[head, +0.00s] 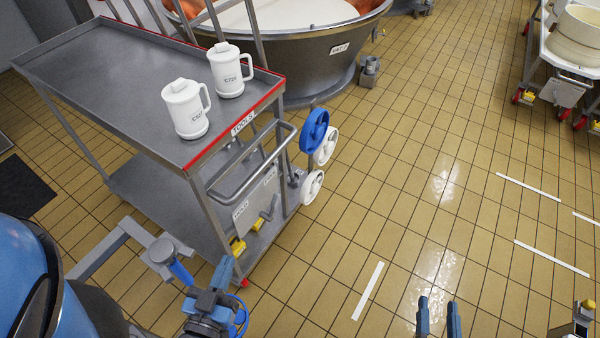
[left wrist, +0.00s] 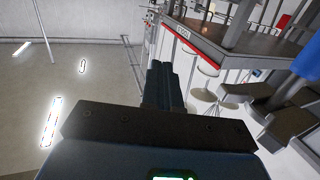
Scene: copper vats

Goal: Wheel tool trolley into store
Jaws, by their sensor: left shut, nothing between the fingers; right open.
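The tool trolley (head: 105,65) stands at the upper left in the head view, a grey two-shelf cart with a red front edge labelled TOOLS. Its grey push handle (head: 250,163) juts from the near end, above a small plate and yellow pedals (head: 237,247). Two lidded white mugs, one (head: 186,112) nearer and one (head: 228,75) farther, stand on the top shelf. My left gripper (head: 222,273) is shut and empty, below the handle near the trolley's foot; its fingers (left wrist: 164,84) show in the left wrist view. My right gripper (head: 438,312) is open and empty over the floor.
Blue (head: 314,131) and white handwheels (head: 312,187) sit at the trolley's right side. A copper vat (head: 325,60) stands behind it. A cart with a cream tub (head: 580,32) is at the upper right. Tiled floor with white stripes (head: 368,290) is open between. A dark mat (head: 22,188) lies left.

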